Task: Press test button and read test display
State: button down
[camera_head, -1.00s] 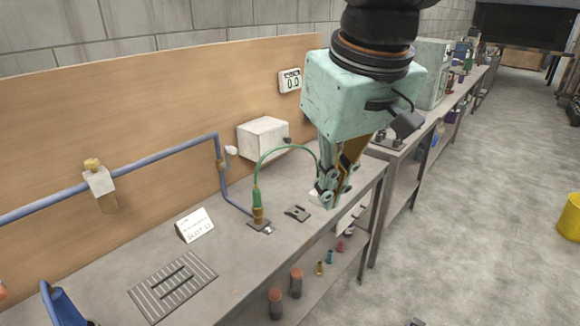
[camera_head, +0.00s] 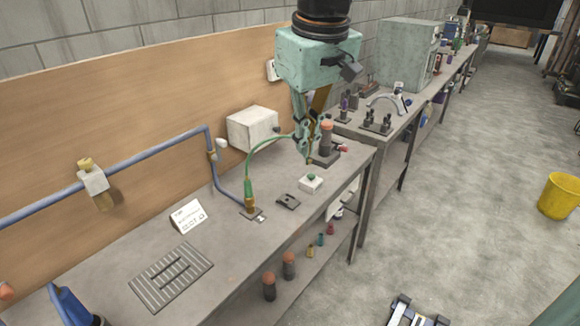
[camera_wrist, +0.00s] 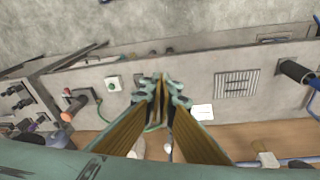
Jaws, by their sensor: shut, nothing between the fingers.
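The test button is a small green button on a white box (camera_head: 311,184) on the bench, right of centre in the head view. It also shows in the wrist view (camera_wrist: 113,84), left of my fingertips. My gripper (camera_head: 308,156) is shut and empty, pointing down above and behind the button box, apart from it. Its closed fingers also show in the wrist view (camera_wrist: 162,84). The wall display (camera_head: 271,70) is mostly hidden behind my gripper body; only its left edge shows and its reading cannot be seen.
A green cable (camera_head: 259,147) arcs close to my fingers, ending at a brass-based green connector (camera_head: 249,194). A white box (camera_head: 252,128) is by the backboard. An orange-topped cylinder (camera_head: 326,138) stands just right of my fingers. A dark plate (camera_head: 288,201) and a slotted grille (camera_head: 171,276) lie left.

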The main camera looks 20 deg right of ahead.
jog(key=w+d+f+n+g+p, duration=0.1)
jog(key=w+d+p, duration=0.25)
jog(key=w, duration=0.45)
jog(key=w+d+f+p, duration=0.2)
jog(key=w+d+p, duration=0.15)
jog(key=w, duration=0.35)
jog(key=n+g+p, duration=0.1)
jog(key=n+p, duration=0.1)
jog(key=p, duration=0.6)
send_over(311, 175)
notch_tip(311, 175, down, 12)
jog(key=shift+f, duration=0.15)
jog(key=shift+f+p, duration=0.65)
jog(key=shift+f, duration=6.25)
jog(key=shift+w, duration=0.1)
jog(key=shift+f, duration=0.1)
